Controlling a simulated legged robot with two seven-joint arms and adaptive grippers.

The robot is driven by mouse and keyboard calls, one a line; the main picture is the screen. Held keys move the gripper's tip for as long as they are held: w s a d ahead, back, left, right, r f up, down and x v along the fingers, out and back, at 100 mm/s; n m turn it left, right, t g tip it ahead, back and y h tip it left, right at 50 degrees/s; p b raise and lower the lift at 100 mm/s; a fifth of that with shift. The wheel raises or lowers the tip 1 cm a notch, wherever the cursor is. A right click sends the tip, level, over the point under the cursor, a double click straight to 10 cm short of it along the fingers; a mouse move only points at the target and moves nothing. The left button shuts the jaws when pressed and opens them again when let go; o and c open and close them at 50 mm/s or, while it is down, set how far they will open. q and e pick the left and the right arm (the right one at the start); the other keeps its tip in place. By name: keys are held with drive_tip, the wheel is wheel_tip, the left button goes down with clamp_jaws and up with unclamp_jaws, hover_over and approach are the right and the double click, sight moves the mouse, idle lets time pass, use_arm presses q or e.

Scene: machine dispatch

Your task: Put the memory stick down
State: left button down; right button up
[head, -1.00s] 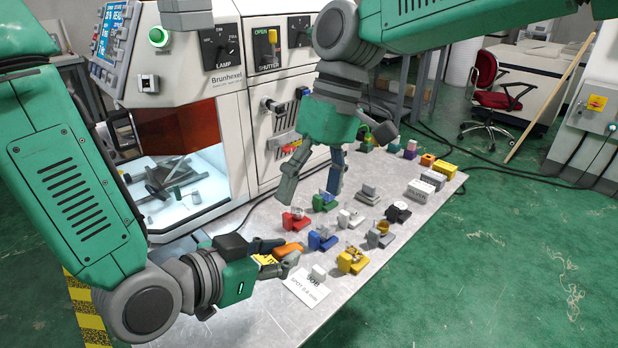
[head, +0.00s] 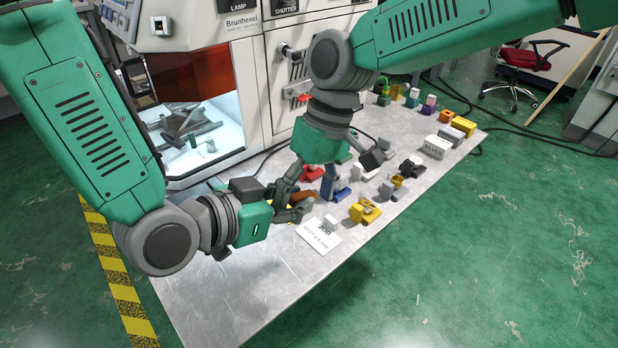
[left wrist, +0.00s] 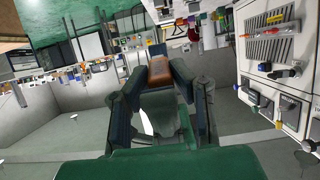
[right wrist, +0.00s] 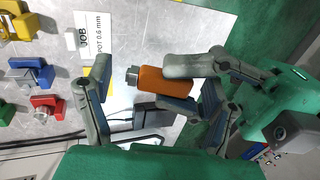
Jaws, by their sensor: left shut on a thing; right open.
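The memory stick, an orange block with a metal plug (right wrist: 160,80), is held between the fingers of my left gripper (right wrist: 180,86) in the right wrist view. In the left wrist view the orange stick (left wrist: 160,70) lies between the two left fingers (left wrist: 163,82). In the head view my left gripper (head: 287,212) is low over the table's near left part, by the JOB card (head: 320,235). My right gripper (head: 322,176) points down beside it with its fingers spread. In the right wrist view its open fingers (right wrist: 150,108) stand on either side of the stick.
White and yellow boxes (head: 437,146) are farther back. The machine (head: 235,60) stands behind. The table's near end is clear.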

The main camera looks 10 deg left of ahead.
drive_tip(key=c, duration=1.2)
use_arm(q)
drive_tip(key=c, duration=1.3)
unclamp_jaws()
use_arm(e)
drive_tip(key=shift+c, duration=0.2)
